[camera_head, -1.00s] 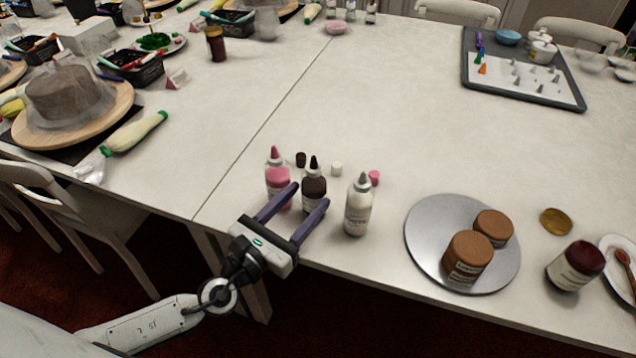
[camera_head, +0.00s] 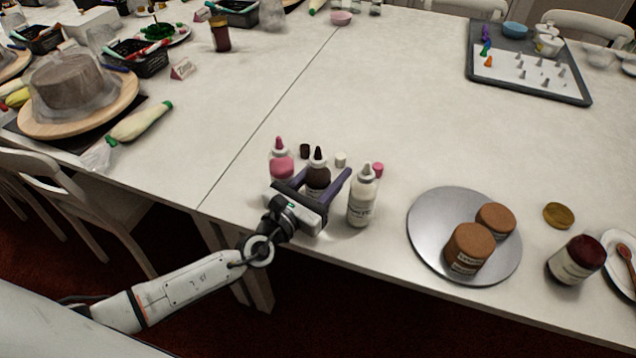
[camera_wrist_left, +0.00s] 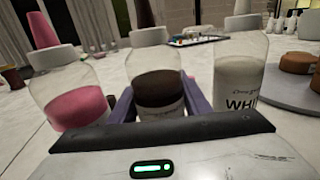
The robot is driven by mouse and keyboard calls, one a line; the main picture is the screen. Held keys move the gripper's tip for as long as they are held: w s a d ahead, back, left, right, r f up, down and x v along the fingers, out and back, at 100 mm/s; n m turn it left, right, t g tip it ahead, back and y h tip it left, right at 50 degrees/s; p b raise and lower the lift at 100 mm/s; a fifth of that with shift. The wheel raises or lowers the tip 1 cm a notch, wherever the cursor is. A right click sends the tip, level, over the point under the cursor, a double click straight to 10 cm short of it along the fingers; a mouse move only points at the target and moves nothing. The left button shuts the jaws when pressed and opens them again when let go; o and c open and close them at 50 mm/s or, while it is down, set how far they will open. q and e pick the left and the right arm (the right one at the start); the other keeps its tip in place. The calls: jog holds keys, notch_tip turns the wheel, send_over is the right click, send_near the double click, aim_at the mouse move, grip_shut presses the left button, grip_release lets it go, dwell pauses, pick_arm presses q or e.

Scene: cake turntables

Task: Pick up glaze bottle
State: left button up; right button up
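Three glaze bottles stand upright near the table's front edge. The pink bottle (camera_head: 281,167) is on the left, the dark brown bottle (camera_head: 318,178) in the middle, the white bottle (camera_head: 362,202) on the right. My left gripper (camera_head: 325,177) is open, with its purple fingers on either side of the brown bottle. In the left wrist view the brown bottle (camera_wrist_left: 158,92) stands between the fingers, the pink bottle (camera_wrist_left: 75,105) outside the left one and the white bottle (camera_wrist_left: 238,88) outside the right one. I cannot tell if the fingers touch any bottle. My right gripper is not in view.
Small caps, dark (camera_head: 305,151), white (camera_head: 341,160) and pink (camera_head: 378,169), lie behind the bottles.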

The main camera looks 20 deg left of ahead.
pick_arm(q)
jog(key=shift+r, duration=0.1)
jog(key=shift+c, duration=1)
notch_tip(320, 180, up, 8)
jog(key=p, duration=0.5)
jog(key=shift+r, duration=0.75)
jog(key=shift+o, duration=0.2)
jog(key=shift+r, duration=0.25)
jog(key=shift+s, duration=0.1)
